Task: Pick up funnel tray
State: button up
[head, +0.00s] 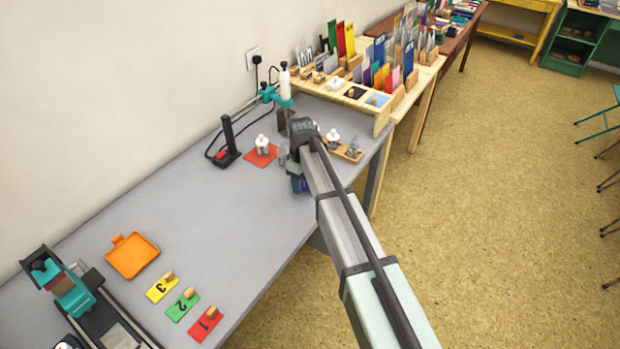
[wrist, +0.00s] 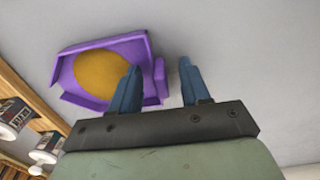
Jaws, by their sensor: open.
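A purple tray (wrist: 68,82) with raised walls lies on the grey table in the wrist view, with an orange-yellow patch (wrist: 103,75) covering its floor. A small purple tab sticks out of its side toward my gripper. My gripper (wrist: 159,66) is open, its two blue fingers on either side of the tab. The left finger overlaps the tray's edge in this view; I cannot tell whether it touches. In the head view my gripper (head: 298,182) hides most of this tray, and only a bit of purple (head: 304,186) shows beneath it.
An orange tray (head: 132,256), numbered cards (head: 182,304) and a teal device (head: 70,292) are at the table's near-left. The middle is clear.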

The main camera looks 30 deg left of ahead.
jog(key=c, duration=0.8)
jog(key=shift+c, duration=0.2)
notch_tip(320, 180, up, 9)
jog(key=shift+w+r, duration=0.1)
jog(key=shift+r, duration=0.1)
jog(key=w+a+r+m, duration=0.3)
jog(key=w+m, duration=0.3)
jog(key=w, duration=0.2)
jog(key=w+a+r+m, duration=0.4)
jog(key=w+m, duration=0.3)
jog(key=w, duration=0.2)
jog(key=shift+r+m, duration=0.3)
jog(key=shift+r, duration=0.35)
